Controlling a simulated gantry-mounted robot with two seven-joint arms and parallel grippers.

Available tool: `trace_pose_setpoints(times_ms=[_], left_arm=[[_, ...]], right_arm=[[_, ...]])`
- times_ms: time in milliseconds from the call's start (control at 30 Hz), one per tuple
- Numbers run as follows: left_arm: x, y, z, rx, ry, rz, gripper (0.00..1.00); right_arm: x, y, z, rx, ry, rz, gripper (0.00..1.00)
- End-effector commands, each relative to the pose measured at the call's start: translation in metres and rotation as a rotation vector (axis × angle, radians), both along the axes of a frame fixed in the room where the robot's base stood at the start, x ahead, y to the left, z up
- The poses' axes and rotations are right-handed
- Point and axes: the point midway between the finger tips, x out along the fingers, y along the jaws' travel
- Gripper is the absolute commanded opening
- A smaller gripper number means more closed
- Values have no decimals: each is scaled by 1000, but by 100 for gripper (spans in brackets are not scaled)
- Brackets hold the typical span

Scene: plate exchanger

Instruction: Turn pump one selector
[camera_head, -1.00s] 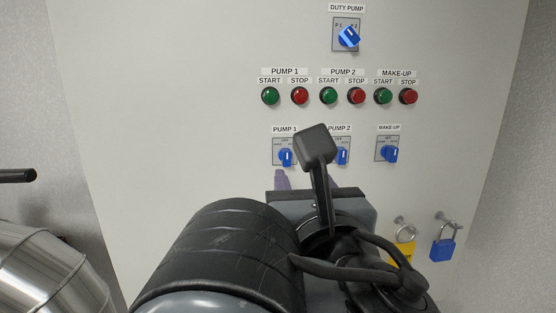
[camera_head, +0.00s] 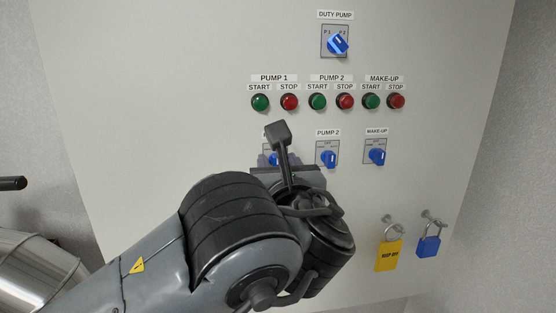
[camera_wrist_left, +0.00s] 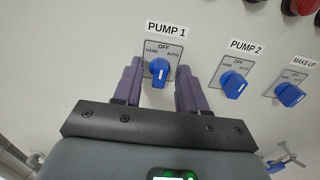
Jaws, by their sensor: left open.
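The pump 1 selector is a blue knob on a grey plate marked HAND, OFF and AUTO. In the left wrist view the knob (camera_wrist_left: 159,71) sits between the two purple fingers of my left gripper (camera_wrist_left: 157,82). The fingers are apart, one on each side, and I cannot tell whether they touch the knob. In the head view the selector (camera_head: 274,160) is partly hidden behind my wrist, with the left gripper (camera_head: 277,160) in front of the panel. My right gripper is not in view.
The pump 2 selector (camera_head: 328,159) and make-up selector (camera_head: 377,157) are to the right. Start and stop buttons (camera_head: 317,102) run above, under the duty pump selector (camera_head: 338,44). A yellow tag (camera_head: 389,255) and blue padlock (camera_head: 428,246) hang lower right. A metal cylinder (camera_head: 30,275) stands lower left.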

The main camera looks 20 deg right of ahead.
Motion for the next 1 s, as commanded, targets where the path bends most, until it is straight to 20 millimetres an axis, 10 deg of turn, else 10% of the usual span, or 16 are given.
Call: trace_pose_setpoints(times_ms=[367, 667, 1000], left_arm=[[4, -1, 0, -1, -1, 0, 42], [4, 0, 0, -1, -1, 0, 0], [4, 0, -3, -39, 9, 1, 0]], right_arm=[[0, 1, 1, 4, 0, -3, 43], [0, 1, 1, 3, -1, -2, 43], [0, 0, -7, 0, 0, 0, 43]])
